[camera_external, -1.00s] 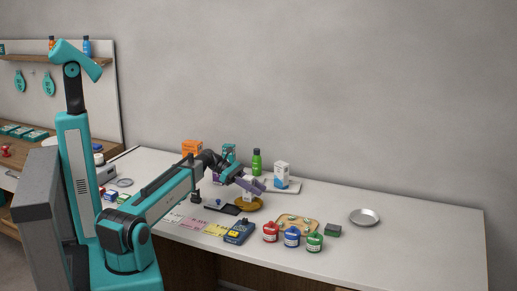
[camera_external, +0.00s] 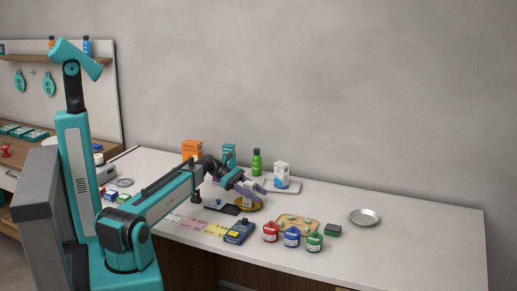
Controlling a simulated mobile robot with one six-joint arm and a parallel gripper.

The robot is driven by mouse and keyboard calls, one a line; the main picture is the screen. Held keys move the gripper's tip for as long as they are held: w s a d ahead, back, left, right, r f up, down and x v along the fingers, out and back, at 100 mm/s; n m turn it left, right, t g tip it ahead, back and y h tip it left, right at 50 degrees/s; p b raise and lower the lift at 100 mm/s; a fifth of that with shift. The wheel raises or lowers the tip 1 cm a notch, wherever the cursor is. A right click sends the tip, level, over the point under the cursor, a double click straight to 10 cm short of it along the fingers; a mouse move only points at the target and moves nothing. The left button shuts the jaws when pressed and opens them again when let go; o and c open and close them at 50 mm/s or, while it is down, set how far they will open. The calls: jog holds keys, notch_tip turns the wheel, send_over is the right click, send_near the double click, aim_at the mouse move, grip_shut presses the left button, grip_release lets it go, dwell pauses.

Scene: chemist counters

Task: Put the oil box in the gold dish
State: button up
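My gripper (camera_external: 252,193) is low over the gold dish (camera_external: 240,207), pointing down and to the right. A small white box (camera_external: 248,202) shows at its fingers, over or in the dish. The fingers partly hide this box, and its label is too small to read. I cannot tell whether the fingers grip it or stand apart around it, or whether it touches the dish. Another white box with blue marks (camera_external: 281,175) stands upright on a pale flat tray (camera_external: 292,187) behind and to the right. Which box is the oil box cannot be read here.
A green bottle (camera_external: 256,163) stands behind the gripper. An orange box (camera_external: 192,149) and a teal box (camera_external: 229,153) are at the back left. Red, blue and green jars (camera_external: 292,237) are in front, near a wooden board (camera_external: 311,224). The counter is clear around the silver dish (camera_external: 365,217).

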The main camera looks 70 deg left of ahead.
jog(key=shift+r, duration=0.1)
jog(key=b+v, duration=0.1)
jog(key=v, duration=1.1)
jog(key=shift+r, duration=0.1)
dwell(0.8)
